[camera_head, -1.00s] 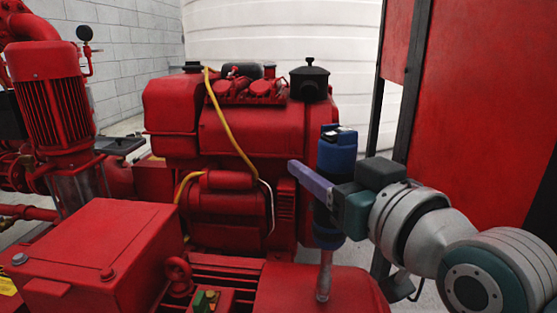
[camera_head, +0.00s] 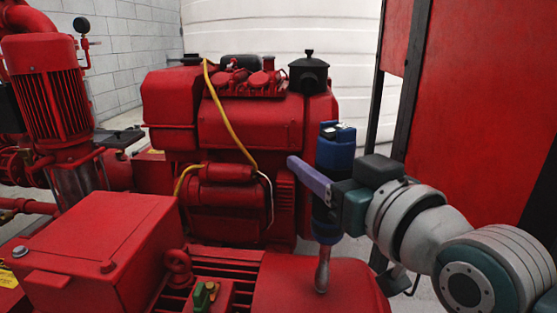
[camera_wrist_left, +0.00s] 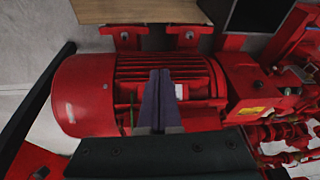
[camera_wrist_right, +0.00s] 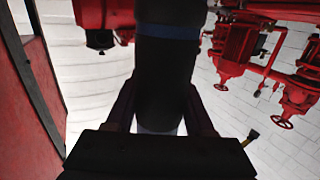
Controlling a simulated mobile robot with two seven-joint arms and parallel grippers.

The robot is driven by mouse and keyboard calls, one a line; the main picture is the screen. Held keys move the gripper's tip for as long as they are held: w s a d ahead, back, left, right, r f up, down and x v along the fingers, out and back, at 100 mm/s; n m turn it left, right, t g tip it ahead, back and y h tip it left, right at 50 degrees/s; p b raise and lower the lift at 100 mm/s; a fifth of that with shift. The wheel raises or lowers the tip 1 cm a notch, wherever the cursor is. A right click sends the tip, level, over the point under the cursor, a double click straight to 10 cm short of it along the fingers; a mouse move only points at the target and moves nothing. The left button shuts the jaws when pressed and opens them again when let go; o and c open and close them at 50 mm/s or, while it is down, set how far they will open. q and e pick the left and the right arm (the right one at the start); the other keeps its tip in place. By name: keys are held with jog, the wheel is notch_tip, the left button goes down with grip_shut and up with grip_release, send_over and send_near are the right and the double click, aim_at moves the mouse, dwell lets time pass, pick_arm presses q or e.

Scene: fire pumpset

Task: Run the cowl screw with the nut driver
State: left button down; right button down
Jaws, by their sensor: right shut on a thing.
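A blue and black nut driver (camera_head: 328,215) with a metal shank is held upright in my right gripper (camera_head: 307,177), whose purple finger shows across its body. Its lower tip is at or just over the rounded red cowl (camera_head: 350,284); I cannot tell whether it touches. The right wrist view shows the driver's dark body (camera_wrist_right: 165,80) between the right fingers. The left wrist view looks down on the red cowl (camera_wrist_left: 85,95) and the ribbed motor. My left gripper (camera_wrist_left: 160,78) shows there with its purple fingers together and nothing seen between them. The cowl screw cannot be made out.
A red engine (camera_head: 245,125) with a yellow hose stands behind the cowl. A red box (camera_head: 95,240) is at the front left, beside a red vertical motor (camera_head: 50,105). A tall red panel (camera_head: 460,120) in a dark frame stands close behind my right arm.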

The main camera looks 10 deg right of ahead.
jog(key=shift+r, duration=0.1)
dwell(0.5)
jog(key=shift+f+b, duration=0.45)
jog(key=shift+f, duration=0.15)
dwell(0.5)
jog(key=shift+p, duration=0.35)
jog(key=shift+f+p, duration=0.2)
jog(key=shift+p, duration=0.15)
dwell(1.2)
jog(key=shift+f, duration=0.1)
dwell(0.6)
